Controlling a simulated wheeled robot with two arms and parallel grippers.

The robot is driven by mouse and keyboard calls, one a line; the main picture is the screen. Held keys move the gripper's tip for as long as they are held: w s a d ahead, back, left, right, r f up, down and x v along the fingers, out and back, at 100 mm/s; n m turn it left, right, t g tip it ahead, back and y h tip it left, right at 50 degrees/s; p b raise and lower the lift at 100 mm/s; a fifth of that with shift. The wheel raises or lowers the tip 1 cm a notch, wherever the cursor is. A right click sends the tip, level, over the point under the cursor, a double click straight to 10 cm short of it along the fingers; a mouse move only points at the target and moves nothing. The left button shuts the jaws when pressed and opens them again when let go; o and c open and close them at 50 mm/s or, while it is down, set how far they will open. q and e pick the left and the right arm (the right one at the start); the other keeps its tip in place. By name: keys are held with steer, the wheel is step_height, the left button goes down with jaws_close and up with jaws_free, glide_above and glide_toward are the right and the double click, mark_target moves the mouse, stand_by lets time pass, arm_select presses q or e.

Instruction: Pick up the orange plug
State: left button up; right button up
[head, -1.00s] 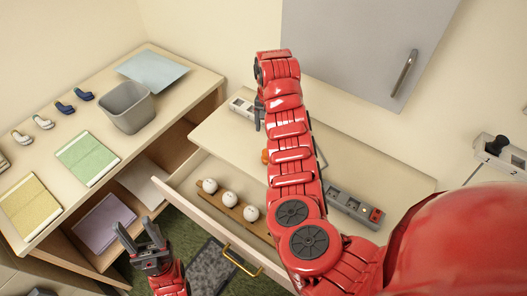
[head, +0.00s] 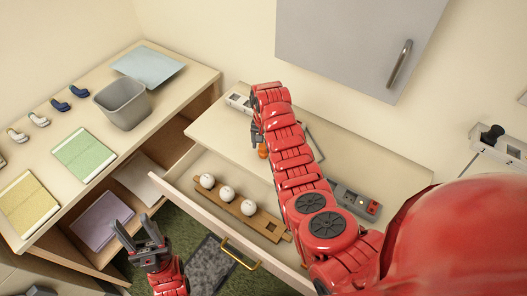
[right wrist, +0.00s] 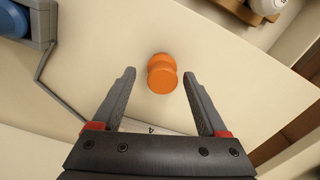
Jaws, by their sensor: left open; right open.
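The orange plug (head: 263,151) stands on the table top (head: 355,155) above the open drawer, partly hidden by my right arm in the head view. In the right wrist view the plug (right wrist: 162,73) is a short, waisted orange piece. My right gripper (right wrist: 158,80) is open, with its fingertips at either side of the plug's near end and a gap on each side. In the head view my right gripper (head: 256,138) is beside the plug. My left gripper (head: 145,240) is open and empty, low in front of the open drawer.
The open drawer (head: 170,183) holds a wooden rack with three white balls (head: 227,193). A grey strip with a red button (head: 355,201) lies on the table at right. A white socket block (head: 239,102) is at its back left. A grey bin (head: 122,103) stands on the left shelf.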

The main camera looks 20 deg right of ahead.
mark_target(263, 146)
steer(key=shift+a+f+p, duration=0.1)
steer(key=shift+f+p, duration=0.3)
steer(key=shift+f, duration=0.9)
steer(key=shift+w+f, duration=0.1)
steer(key=shift+f, duration=0.2)
jaws_close()
